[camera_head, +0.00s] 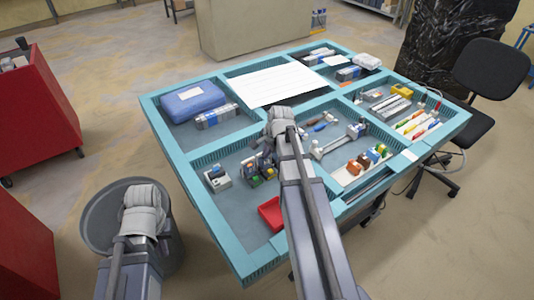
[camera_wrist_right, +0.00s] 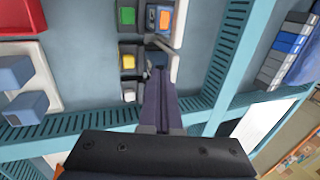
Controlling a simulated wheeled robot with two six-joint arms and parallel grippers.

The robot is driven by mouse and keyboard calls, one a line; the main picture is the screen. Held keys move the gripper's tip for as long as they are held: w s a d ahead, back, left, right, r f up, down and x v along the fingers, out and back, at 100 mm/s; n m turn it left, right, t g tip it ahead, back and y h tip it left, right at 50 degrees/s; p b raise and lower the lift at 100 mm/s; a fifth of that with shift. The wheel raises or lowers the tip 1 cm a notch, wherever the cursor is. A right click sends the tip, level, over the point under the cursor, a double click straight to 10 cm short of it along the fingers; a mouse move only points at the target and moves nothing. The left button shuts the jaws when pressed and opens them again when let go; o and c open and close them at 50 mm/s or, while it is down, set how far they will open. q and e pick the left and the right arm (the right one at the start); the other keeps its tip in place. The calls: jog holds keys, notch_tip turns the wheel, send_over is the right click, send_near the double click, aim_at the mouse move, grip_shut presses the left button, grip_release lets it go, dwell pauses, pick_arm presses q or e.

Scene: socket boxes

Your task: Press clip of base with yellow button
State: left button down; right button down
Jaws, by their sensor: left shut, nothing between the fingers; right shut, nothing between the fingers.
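The base with the yellow button (camera_wrist_right: 128,61) shows in the right wrist view, a dark block in a row below the base with the green button (camera_wrist_right: 128,17). In the head view this cluster of bases (camera_head: 258,171) sits in the front left compartment. My right gripper (camera_wrist_right: 160,72) is shut and empty, its fingers just right of the yellow button; contact cannot be told. It also shows over the cluster in the head view (camera_head: 266,143). My left gripper (camera_head: 143,195) is shut and empty, off the table at the left.
A base with a blue and orange top (camera_wrist_right: 160,18) is close to the right fingers. A red tray (camera_head: 271,213) and a grey base (camera_head: 217,178) share the compartment. Blue dividers (camera_head: 225,146) edge it. A grey bin (camera_head: 100,215) stands below my left gripper.

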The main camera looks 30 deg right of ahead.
jog(key=shift+w+r+g+p, duration=0.25)
jog(key=shift+w+g+p, duration=0.35)
jog(key=shift+w+g, duration=1.1)
jog(key=shift+w, duration=0.25)
jog(key=shift+w+f, duration=0.15)
jog(key=shift+w, duration=0.05)
jog(key=w, duration=0.1)
jog(key=w+f+b, duration=0.1)
jog(key=w, duration=0.1)
jog(key=shift+w+a+f+b, duration=0.25)
jog(key=shift+w+f+b, duration=0.1)
jog(key=shift+w, duration=0.05)
jog(key=shift+r, duration=0.1)
jog(key=shift+s, duration=0.25)
